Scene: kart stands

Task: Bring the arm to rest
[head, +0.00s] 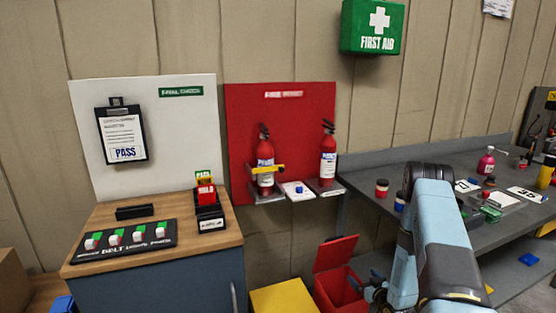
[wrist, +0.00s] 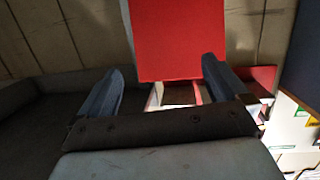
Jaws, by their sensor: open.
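My arm (head: 433,215) is bent in the right half of the head view, its lower part hanging down in front of the grey workbench. My gripper (head: 368,288) is low beside the red bin (head: 345,290), at the bin's right side; it looks close, but I cannot tell if it touches. In the wrist view my gripper (wrist: 162,66) has its two dark fingers spread wide, with nothing held between them. A red panel (wrist: 180,40), probably the bin's raised lid, shows beyond the fingers.
A grey workbench (head: 480,235) with bottles and small parts stands at right. A wooden-topped cabinet (head: 105,215) with a switch panel is at left. Two fire extinguishers (head: 328,160) stand on a red board (head: 290,110). A yellow box (head: 285,298) sits left of the bin.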

